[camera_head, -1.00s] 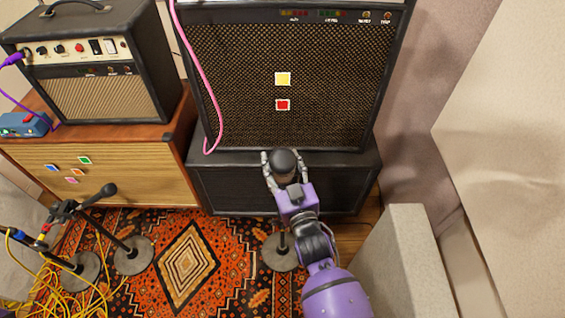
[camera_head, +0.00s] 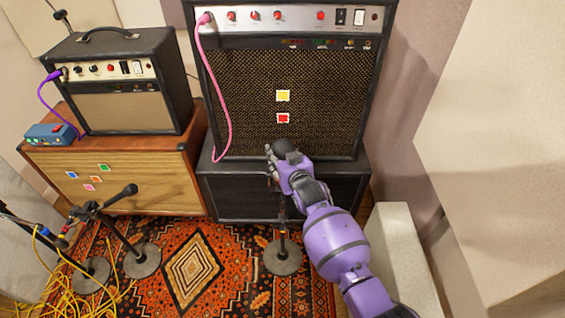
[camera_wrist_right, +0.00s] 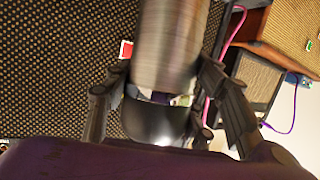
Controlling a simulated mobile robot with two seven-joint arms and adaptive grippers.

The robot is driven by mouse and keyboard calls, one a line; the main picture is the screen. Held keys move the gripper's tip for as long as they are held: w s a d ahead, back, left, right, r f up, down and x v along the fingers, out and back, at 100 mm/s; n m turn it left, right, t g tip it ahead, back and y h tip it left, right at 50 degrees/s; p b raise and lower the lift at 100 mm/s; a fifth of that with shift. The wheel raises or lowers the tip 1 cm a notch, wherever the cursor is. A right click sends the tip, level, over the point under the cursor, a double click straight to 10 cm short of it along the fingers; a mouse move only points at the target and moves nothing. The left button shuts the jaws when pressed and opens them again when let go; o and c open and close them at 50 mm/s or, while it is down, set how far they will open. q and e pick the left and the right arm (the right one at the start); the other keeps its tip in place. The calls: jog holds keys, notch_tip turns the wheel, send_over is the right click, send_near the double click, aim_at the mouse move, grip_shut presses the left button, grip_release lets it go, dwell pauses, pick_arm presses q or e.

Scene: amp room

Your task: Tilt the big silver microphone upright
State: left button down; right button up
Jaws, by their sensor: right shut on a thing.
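The big silver microphone (camera_wrist_right: 168,45) fills the upper middle of the right wrist view as a blurred silver cylinder with a dark rounded part below it. In the head view its dark round end (camera_head: 286,146) shows in front of the large amp. My right gripper (camera_head: 277,164) is shut on it there; its fingers lie on both sides of the microphone in the right wrist view (camera_wrist_right: 165,105). Its stand has a round grey base (camera_head: 283,257) on the rug. The microphone's exact tilt is hard to tell. My left gripper is not in view.
The large amp (camera_head: 328,110) stands on a black cabinet (camera_head: 235,193) just behind the microphone. A smaller amp (camera_head: 120,108) sits on a wooden cabinet at left. Another microphone (camera_head: 122,196), stands and yellow cables (camera_head: 60,292) are at lower left. A pale panel (camera_head: 405,255) is at right.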

jog(key=shift+w+r+p, duration=0.3)
jog(key=shift+w+r, duration=0.2)
jog(key=shift+w, duration=0.35)
jog(key=shift+w+f+g, duration=0.15)
jog(key=shift+f+g, duration=0.35)
jog(key=o, duration=1.7)
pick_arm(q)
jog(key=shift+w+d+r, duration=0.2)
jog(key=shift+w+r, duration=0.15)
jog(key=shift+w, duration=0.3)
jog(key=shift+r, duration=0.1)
pick_arm(e)
jog(key=v, duration=1.2)
